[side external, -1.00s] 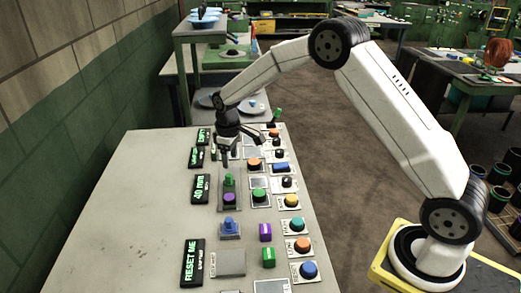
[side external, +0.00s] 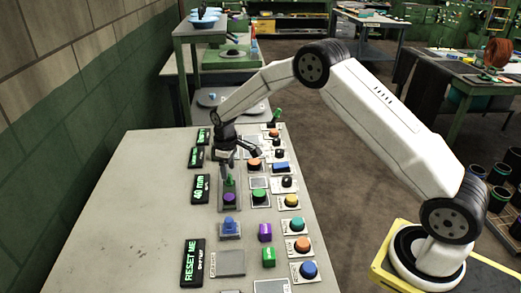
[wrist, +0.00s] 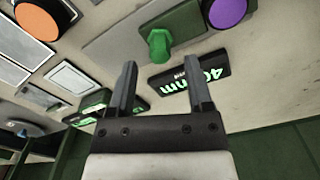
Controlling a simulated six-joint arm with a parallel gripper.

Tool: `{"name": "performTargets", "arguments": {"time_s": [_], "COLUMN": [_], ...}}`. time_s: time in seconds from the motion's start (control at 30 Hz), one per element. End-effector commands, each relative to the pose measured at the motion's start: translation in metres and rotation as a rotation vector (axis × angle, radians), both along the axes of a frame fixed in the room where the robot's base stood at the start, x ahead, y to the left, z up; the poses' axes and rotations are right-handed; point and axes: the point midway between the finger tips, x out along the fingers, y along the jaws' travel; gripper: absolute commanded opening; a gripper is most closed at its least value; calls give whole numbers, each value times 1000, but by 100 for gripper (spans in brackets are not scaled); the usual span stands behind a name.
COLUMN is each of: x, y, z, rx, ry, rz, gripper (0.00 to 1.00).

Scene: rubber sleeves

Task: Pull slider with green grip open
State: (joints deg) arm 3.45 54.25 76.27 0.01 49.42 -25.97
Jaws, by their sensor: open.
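The slider's green grip (side external: 229,181) stands up from its dark plate on the panel, and a round purple button (side external: 229,198) sits on the same unit. In the wrist view the green grip (wrist: 160,44) is just past my fingertips, roughly centred between them, with the purple button (wrist: 228,12) up and to its right. My gripper (side external: 228,171) is above and close to the grip, fingers pointing down. It is open and empty in the wrist view (wrist: 159,70). Whether a finger touches the grip cannot be told.
A display (side external: 201,188) reading 40 mm lies left of the slider. Orange (side external: 254,164), green (side external: 259,195) and yellow (side external: 292,200) buttons stand close on the right. The table's left part is clear.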

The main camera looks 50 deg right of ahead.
Motion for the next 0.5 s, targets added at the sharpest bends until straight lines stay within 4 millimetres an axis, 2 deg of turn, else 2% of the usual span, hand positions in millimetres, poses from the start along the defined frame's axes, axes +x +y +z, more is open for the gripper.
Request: {"name": "performTargets", "arguments": {"time_s": [0.23,0.5], "x": [0,0], "y": [0,0], "z": [-27,-34], "rx": [0,0], "ry": [0,-2], "rz": [0,0], "gripper": [65,65]}}
